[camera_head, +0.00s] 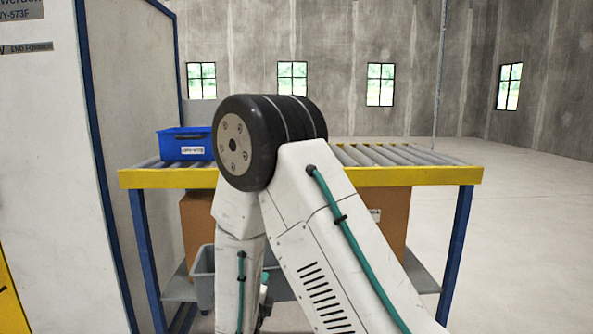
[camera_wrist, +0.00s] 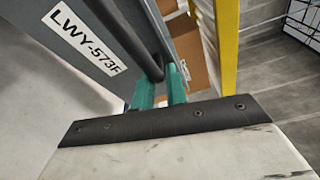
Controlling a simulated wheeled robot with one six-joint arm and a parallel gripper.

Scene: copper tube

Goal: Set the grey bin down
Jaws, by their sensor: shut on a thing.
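The grey bin (camera_head: 203,278) is low at the front left of the roller stand in the head view, partly hidden behind my arm. In the wrist view the grey bin (camera_wrist: 86,40) fills the upper left, with a white label reading LWY-573F and a dark bar along its edge. My gripper (camera_wrist: 160,90) has its teal fingers closed at that edge. In the head view my gripper (camera_head: 265,282) is mostly hidden by my arm. The bin is near the height of the lower shelf (camera_head: 180,290); whether it touches the shelf cannot be told.
The roller stand (camera_head: 420,175) has a yellow rail and blue legs. A blue bin (camera_head: 185,144) sits on its left end. A cardboard box (camera_head: 395,218) stands beneath the rollers, partly hidden by my arm. A white panel (camera_head: 120,90) rises at the left. The right floor is clear.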

